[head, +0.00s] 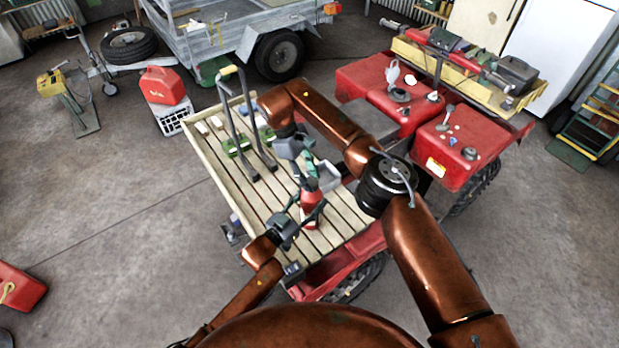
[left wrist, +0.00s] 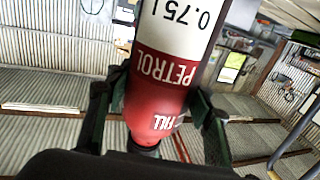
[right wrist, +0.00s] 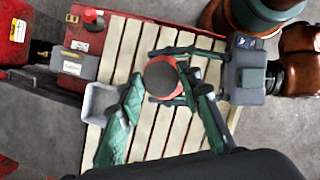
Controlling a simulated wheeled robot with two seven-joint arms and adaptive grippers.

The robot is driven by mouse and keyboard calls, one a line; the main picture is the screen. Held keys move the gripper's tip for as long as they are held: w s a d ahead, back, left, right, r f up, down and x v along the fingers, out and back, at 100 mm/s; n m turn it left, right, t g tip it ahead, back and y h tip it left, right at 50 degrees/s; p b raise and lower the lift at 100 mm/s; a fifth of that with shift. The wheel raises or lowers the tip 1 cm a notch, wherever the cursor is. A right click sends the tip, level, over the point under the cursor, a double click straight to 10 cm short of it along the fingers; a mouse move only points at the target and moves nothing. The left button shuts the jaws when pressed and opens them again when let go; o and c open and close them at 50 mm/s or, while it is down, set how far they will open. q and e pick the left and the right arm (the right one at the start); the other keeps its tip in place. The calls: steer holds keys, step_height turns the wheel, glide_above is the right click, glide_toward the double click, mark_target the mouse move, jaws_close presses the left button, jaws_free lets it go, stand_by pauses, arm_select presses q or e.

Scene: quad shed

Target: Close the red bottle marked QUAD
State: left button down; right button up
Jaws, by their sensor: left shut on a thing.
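A red and white bottle (head: 311,199) stands upright over the slatted rack. In the left wrist view the bottle (left wrist: 160,80) shows inverted lettering, PETROL and 0.75 l, with FILL on the red; I read no QUAD. My left gripper (head: 296,212) is shut around its side; its green fingers (left wrist: 160,112) flank it. I cannot tell whether that is a cap. My right gripper (head: 305,168) is above, its fingers (right wrist: 161,85) apart on either side of the top.
The slatted rack (right wrist: 145,148) carries a pale open tray (right wrist: 98,104) close to the bottle. A handled frame (head: 235,115) with green parts stands on the rack's far side. Several small items lie on the red quad bodywork (head: 463,150) at right. A trailer (head: 235,35) stands behind.

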steer(key=o, duration=0.5)
steer(key=shift+c, duration=0.2)
step_height(320, 180, up, 10)
stand_by(0.4)
arm_select(q)
steer(key=c, duration=0.9)
jaws_free()
steer(key=shift+o, duration=0.2)
steer(key=v, duration=1.2)
